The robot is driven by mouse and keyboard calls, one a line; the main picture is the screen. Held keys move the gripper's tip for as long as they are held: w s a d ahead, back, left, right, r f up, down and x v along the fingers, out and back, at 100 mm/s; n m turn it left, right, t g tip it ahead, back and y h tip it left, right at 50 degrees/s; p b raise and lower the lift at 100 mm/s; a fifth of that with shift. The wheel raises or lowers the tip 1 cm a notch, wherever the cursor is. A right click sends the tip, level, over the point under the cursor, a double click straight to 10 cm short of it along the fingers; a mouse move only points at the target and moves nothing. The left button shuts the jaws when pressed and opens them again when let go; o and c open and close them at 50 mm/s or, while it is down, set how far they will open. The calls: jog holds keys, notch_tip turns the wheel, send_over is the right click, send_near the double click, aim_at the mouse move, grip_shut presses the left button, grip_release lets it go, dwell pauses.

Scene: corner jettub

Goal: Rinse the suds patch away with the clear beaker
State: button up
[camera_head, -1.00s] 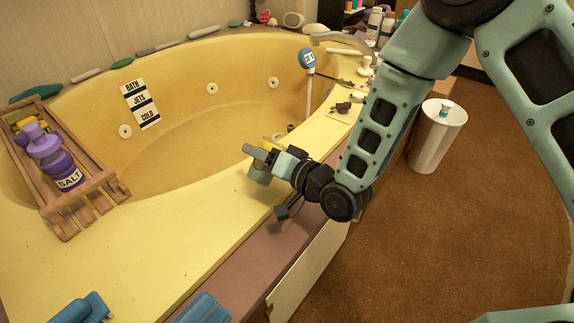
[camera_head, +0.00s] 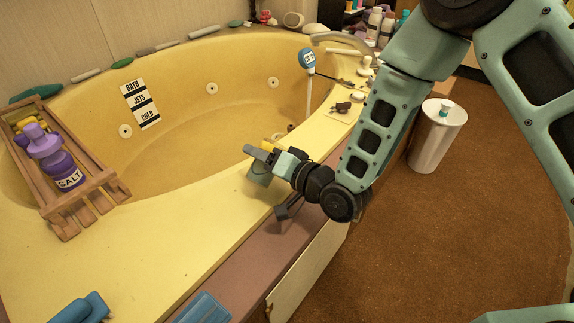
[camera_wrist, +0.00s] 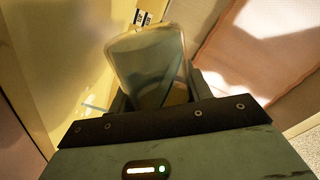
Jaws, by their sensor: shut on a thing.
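My gripper (camera_head: 264,160) is shut on the clear beaker (camera_head: 260,173) over the near rim of the yellow tub (camera_head: 140,225). In the wrist view the beaker (camera_wrist: 150,58) is see-through and greenish, held between the fingers of my gripper (camera_wrist: 155,98). It looks tilted in the head view. Whether it holds water I cannot tell. I cannot make out the suds patch clearly in either view.
A wooden rack (camera_head: 85,190) with a purple salt bottle (camera_head: 58,165) lies across the tub's left side. A blue-headed shower wand (camera_head: 307,60) and a faucet (camera_head: 345,45) are at the far right rim. A white bin (camera_head: 437,135) stands on the brown floor.

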aim_at(248, 173)
jog(key=shift+r+m+p, duration=0.35)
jog(key=shift+m+p, duration=0.25)
jog(key=shift+m, duration=0.2)
dwell(1.5)
jog(key=shift+w+f+m, duration=0.1)
jog(key=shift+f+m, duration=0.05)
jog(key=shift+m, duration=0.15)
dwell(0.6)
jog(key=shift+r, duration=0.2)
jog(key=n+b, duration=0.1)
jog(key=f+n+b, duration=0.1)
jog(key=shift+a+f+n, duration=0.1)
jog(key=shift+f+n, duration=0.15)
jog(key=shift+n, duration=0.05)
jog(key=shift+r+n+t, duration=0.3)
jog(key=shift+r+n, duration=0.2)
jog(key=shift+n, duration=0.5)
jog(key=shift+s+a+f+n+b, duration=0.1)
jog(key=shift+s+f+n+b, duration=0.2)
jog(key=shift+b, duration=0.35)
jog(key=s+r+n, duration=0.1)
jog(key=a+n+b, duration=0.1)
jog(key=n, duration=0.1)
jog(key=s+a+r+n, duration=0.1)
jog(key=shift+s+r+n+t+b, duration=0.3)
jog(key=shift+s+n+t, duration=0.05)
jog(key=shift+n+t, duration=0.05)
jog(key=shift+s+a+f+n+b, duration=0.2)
jog(key=shift+s+n+b, duration=0.3)
jog(key=shift+n+b, duration=0.6)
